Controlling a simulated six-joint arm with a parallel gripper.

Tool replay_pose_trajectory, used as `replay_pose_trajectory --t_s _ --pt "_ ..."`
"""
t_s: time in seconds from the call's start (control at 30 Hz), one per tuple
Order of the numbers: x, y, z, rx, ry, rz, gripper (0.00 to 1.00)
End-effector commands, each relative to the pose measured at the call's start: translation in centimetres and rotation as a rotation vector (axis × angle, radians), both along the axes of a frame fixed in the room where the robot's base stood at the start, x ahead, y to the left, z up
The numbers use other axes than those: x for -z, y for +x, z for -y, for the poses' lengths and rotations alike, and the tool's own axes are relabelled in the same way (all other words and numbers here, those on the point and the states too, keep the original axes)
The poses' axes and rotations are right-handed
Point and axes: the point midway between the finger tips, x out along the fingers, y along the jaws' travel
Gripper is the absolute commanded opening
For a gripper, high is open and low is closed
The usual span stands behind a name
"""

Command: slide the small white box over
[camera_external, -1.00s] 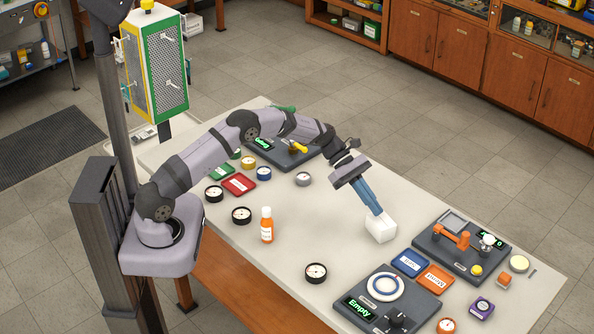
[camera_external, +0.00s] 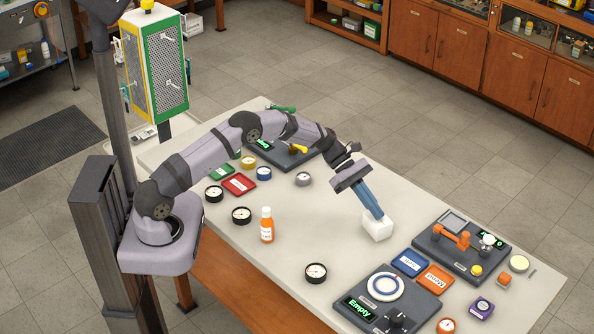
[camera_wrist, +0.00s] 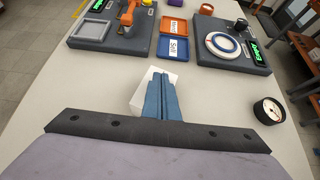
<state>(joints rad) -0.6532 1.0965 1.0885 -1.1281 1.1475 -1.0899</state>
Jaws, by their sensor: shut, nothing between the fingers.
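The small white box (camera_external: 378,229) stands on the light table in the external view, right of the middle. My gripper (camera_external: 377,213) has its blue fingers shut together, with the tips at the top of the box. In the wrist view the box (camera_wrist: 141,93) shows at the left of and behind the blue fingers (camera_wrist: 160,85), which hide part of it. The fingers hold nothing. Whether the tips press on the box or go inside its top edge, I cannot tell.
Blue tray (camera_external: 410,262) and orange tray (camera_external: 435,279) lie right of the box. Dark test stations stand at the right (camera_external: 470,235) and front (camera_external: 365,310). A round gauge (camera_external: 316,272) and orange bottle (camera_external: 267,226) are to the left. Table behind the box is clear.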

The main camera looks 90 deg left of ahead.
Motion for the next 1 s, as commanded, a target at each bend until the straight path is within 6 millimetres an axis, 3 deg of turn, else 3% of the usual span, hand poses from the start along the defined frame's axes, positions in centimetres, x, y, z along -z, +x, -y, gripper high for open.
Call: replay_pose_trajectory --t_s 0.03,0.6,1.0 --pt "1.3 -1.5 -1.3 -0.008 0.005 -0.022 0.00" --pt "1.3 -12.7 -12.6 -0.010 0.005 -0.019 0.00" --pt "1.2 -13.8 -13.5 -0.005 0.002 -0.021 0.00"
